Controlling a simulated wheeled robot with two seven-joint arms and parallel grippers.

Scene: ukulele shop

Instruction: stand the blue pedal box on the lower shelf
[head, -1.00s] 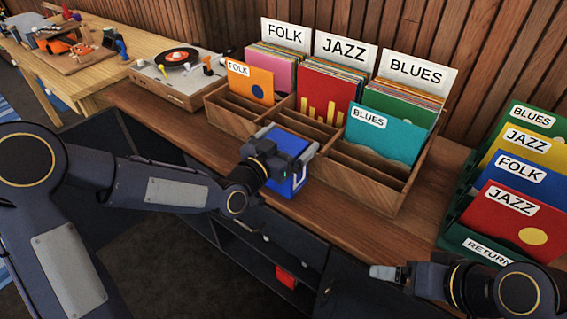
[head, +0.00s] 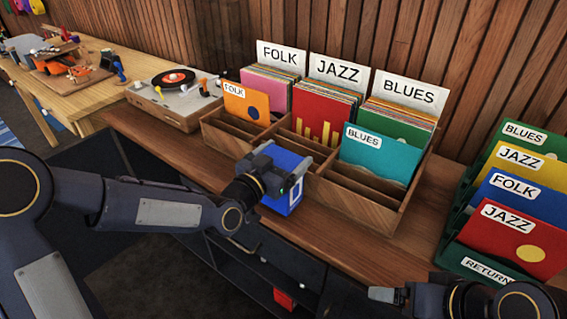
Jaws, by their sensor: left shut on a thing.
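The blue pedal box (head: 287,163) is in the middle of the head view, in front of the wooden record bin. My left gripper (head: 284,176) is shut on the box, its fingers around the box's sides. I cannot tell whether the box still touches the counter. The lower shelf (head: 262,268) shows as a dark open space below the counter's front edge, partly hidden by my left arm. My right gripper (head: 385,294) is at the bottom right, only partly in view, and its jaws cannot be made out.
The record bin (head: 372,205) with FOLK, JAZZ and BLUES dividers stands behind the box. A turntable (head: 176,98) is at the left on the wooden counter (head: 160,143). A green returns crate (head: 477,262) stands at the right. A red item (head: 284,299) is low under the counter.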

